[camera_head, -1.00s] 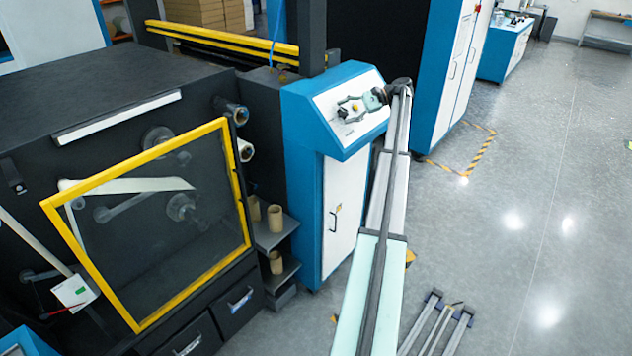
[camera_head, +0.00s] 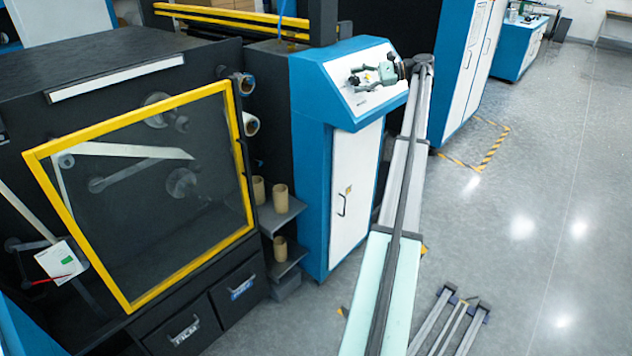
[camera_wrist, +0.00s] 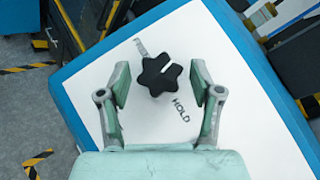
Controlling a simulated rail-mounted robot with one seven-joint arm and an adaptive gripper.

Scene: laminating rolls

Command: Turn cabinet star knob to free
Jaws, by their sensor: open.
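The black star knob (camera_wrist: 160,75) sits on the white sloped panel (camera_wrist: 205,40) of the blue cabinet (camera_head: 310,85). In the wrist view, the word HOLD is printed below right of the knob, and another word, partly hidden and likely FREE, lies above left. My gripper (camera_wrist: 160,88) is open, with one finger on each side of the knob and a visible gap on both sides. In the head view, my gripper (camera_head: 368,78) is over the panel, where the knob is mostly hidden and too small to make out.
A yellow-framed clear guard (camera_head: 130,93) covers the dark machine at left. Cardboard cores (camera_head: 280,197) stand on small shelves beside the cabinet. A tall blue and white cabinet (camera_head: 470,70) stands behind my arm. The grey floor at right is mostly open.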

